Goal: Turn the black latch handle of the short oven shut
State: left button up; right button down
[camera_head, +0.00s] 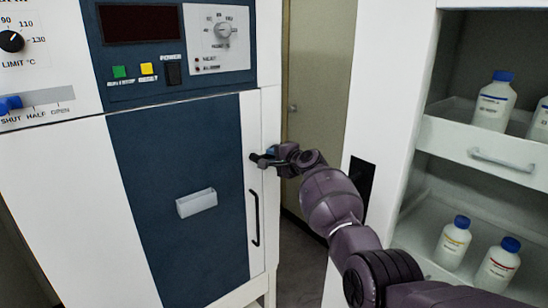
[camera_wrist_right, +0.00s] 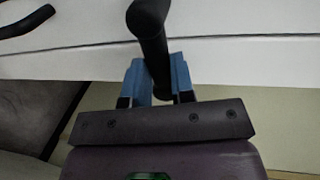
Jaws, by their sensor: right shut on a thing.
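The short oven (camera_head: 135,235) stands in the head view with a dark blue front panel. Its door looks flush with the frame. The black latch handle (camera_head: 260,159) sticks out at the upper right edge of the door. My right gripper (camera_head: 273,160) reaches it from the right and is shut on it. In the right wrist view the black latch handle (camera_wrist_right: 150,35) runs between the blue fingers of my right gripper (camera_wrist_right: 157,82). The fingers hide part of it. My left gripper is not in view.
A black vertical door handle (camera_head: 254,218) sits just below the latch. A white shelf cabinet (camera_head: 470,150) with several blue-capped bottles stands on the right, close to my right arm. A beige door (camera_head: 318,70) shows in the gap between oven and cabinet.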

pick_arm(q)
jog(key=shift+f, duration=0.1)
pick_arm(e)
jog(key=c, duration=1.1)
grip_release()
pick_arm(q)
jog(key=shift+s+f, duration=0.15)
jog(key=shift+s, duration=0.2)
pick_arm(e)
jog(key=shift+o, duration=0.7)
jog(key=shift+s+d, duration=0.1)
pick_arm(q)
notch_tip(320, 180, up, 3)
jog(key=p, duration=0.2)
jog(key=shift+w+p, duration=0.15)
jog(key=shift+p, duration=0.15)
pick_arm(e)
jog(key=v, duration=1)
jog(key=shift+s+d, duration=0.2)
